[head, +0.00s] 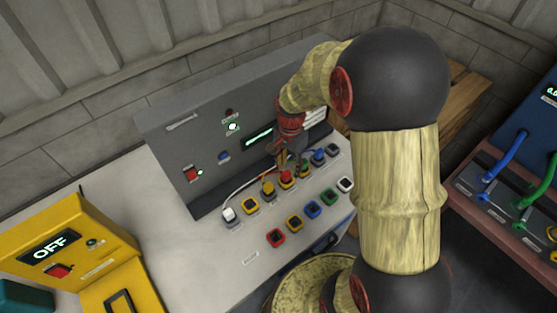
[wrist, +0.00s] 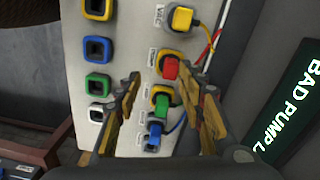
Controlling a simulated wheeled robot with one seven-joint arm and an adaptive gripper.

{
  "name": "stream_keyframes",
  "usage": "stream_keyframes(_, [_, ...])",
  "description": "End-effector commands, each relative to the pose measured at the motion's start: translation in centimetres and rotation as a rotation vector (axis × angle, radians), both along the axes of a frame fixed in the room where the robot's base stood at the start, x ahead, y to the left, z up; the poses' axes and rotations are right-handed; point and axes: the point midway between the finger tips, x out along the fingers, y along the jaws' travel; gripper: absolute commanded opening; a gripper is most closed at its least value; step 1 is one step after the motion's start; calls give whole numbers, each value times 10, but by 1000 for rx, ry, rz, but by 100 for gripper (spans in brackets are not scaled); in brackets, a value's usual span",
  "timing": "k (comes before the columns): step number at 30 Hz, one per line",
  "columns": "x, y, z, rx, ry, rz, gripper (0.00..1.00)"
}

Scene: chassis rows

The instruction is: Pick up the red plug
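The red plug (head: 286,175) sits in a socket in the back row on the light panel, with a plug on each side. In the wrist view the red plug (wrist: 171,69) shows in a yellow-framed socket, with a red cable running off to the right. My gripper (head: 283,157) is just above the back row, pointing down. In the wrist view my gripper (wrist: 162,76) is open, with its fingers spread left and right of the red plug's line. Nothing is held between them. I cannot tell how far the fingertips are above the plug.
A yellow plug (wrist: 181,19) and a green plug (wrist: 163,104) stand close on either side, with a blue plug (wrist: 154,137) beyond. A white plug (head: 228,214) is at the row's left end. A grey upright console (head: 160,135) rises behind. A yellow OFF box (head: 85,235) stands left.

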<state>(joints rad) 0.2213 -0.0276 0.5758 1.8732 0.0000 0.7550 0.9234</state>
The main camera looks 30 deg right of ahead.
Motion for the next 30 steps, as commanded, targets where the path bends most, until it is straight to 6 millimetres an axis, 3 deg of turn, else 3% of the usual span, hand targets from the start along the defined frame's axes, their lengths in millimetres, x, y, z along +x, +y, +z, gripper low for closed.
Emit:
stream_keyframes(3, [11, -2, 4, -8, -25, -103, 39])
stream_keyframes(11, [12, -3, 1, -11, -32, -230, 39])
stream_keyframes(23, [12, -1, -34, -12, -31, -234, 39])
stream_keyframes(30, [10, 2, -68, -11, -30, -234, 39])
